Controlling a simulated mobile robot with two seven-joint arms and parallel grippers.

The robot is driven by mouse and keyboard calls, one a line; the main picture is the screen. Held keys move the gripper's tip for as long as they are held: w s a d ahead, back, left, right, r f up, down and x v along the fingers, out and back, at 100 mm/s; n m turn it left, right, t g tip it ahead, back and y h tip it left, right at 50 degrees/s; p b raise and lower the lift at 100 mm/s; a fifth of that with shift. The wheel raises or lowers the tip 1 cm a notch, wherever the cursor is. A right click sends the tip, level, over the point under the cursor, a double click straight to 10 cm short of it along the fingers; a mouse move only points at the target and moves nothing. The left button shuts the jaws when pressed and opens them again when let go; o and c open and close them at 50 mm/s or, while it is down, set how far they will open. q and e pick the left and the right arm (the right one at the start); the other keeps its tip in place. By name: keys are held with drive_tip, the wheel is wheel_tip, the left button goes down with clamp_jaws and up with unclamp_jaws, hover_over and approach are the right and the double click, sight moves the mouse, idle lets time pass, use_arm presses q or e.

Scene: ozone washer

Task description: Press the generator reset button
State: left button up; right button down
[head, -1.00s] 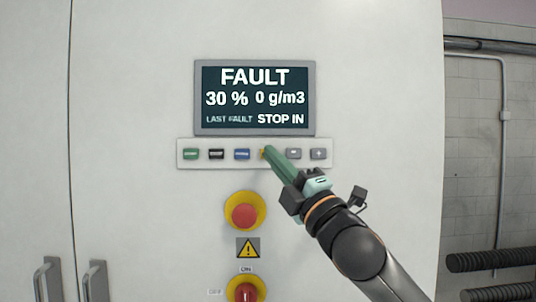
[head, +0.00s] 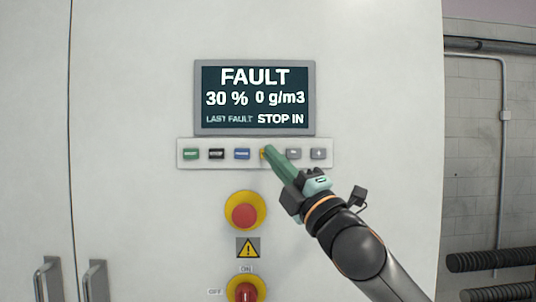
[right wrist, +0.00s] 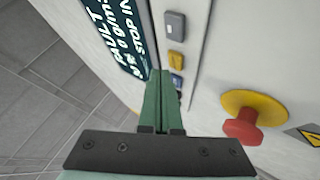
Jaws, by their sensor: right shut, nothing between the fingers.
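A white strip (head: 180,162) on the cabinet carries a row of buttons. A yellow button (head: 263,153) in the row is partly hidden by my right gripper (head: 268,151); its label cannot be read. The yellow button also shows in the right wrist view (right wrist: 176,60). My right gripper, with green fingers, is shut and empty; its tips are at the yellow button in the head view. In the right wrist view the tips (right wrist: 160,73) appear just beside the button row. I cannot tell whether they touch. The screen (head: 255,97) reads FAULT and STOP IN. My left gripper is out of view.
Green (head: 191,154), black (head: 216,154) and blue (head: 242,154) buttons lie left of the yellow one; two grey buttons (head: 318,154) lie right. Below are a red stop button (head: 244,215) on yellow, a warning sign (head: 248,248) and a red switch (head: 246,292).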

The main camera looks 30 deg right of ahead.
idle(0.6)
drive_tip(key=shift+w+d, duration=0.25)
drive_tip(key=shift+w, duration=0.1)
drive_tip(key=shift+w+d+p, duration=0.25)
drive_tip(key=shift+w+p, duration=0.1)
drive_tip(key=shift+w, duration=0.05)
idle(0.6)
drive_tip(key=shift+s+a, duration=0.45)
drive_tip(key=shift+s, duration=0.3)
drive_tip(key=shift+s+a, duration=0.45)
drive_tip(key=shift+s, duration=0.25)
drive_tip(key=shift+s+a, duration=0.4)
drive_tip(key=shift+s, duration=0.35)
drive_tip(key=shift+s+a, duration=0.45)
drive_tip(key=shift+s, duration=0.25)
drive_tip(key=shift+f, duration=0.1)
